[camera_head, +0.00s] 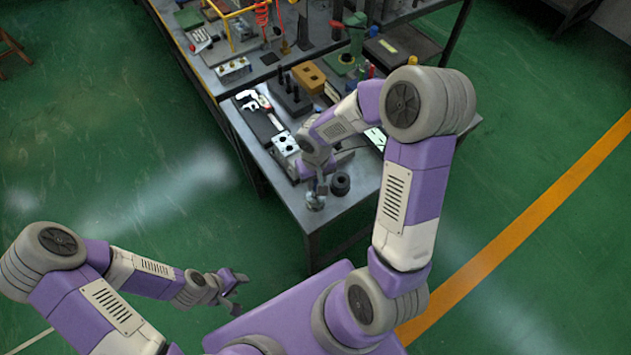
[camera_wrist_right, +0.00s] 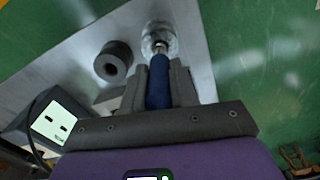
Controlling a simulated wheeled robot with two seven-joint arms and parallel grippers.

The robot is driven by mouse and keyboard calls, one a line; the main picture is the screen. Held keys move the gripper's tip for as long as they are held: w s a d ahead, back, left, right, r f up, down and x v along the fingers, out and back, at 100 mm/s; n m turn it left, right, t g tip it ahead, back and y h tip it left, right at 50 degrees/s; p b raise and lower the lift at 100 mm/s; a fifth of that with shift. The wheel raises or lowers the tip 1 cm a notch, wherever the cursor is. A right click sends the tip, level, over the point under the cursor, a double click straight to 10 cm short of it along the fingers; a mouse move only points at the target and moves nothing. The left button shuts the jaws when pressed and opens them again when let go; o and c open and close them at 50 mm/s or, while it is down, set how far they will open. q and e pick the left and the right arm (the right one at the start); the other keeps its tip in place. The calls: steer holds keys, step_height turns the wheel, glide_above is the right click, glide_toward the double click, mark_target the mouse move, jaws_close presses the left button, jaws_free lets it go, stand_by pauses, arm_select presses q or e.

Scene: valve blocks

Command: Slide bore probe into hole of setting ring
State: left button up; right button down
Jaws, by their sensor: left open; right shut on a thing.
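My right gripper (camera_head: 320,183) is shut on the bore probe, over the table's near corner. The right wrist view shows the probe's blue handle (camera_wrist_right: 159,85) between the fingers, its thin metal tip pointing away from the gripper. A shiny, round metal piece (camera_wrist_right: 161,37), likely the setting ring, lies at the tip; it also shows in the head view (camera_head: 315,202). I cannot tell whether the tip is in its hole or only over it. A dark thick ring (camera_head: 340,183) with a hole lies beside it, apart from the probe. My left gripper (camera_head: 239,291) is open and empty, off the table.
The table (camera_head: 318,229) is bare around its near corner. A pale block with holes (camera_head: 286,144), a wrench (camera_head: 262,103), a dark holder with pegs (camera_head: 290,98) and an orange-brown block (camera_head: 309,77) stand farther back. Green floor is free at left.

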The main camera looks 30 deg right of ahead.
steer(key=shift+f, duration=0.35)
steer(key=shift+f, duration=0.15)
steer(key=c, duration=0.9)
jaws_free()
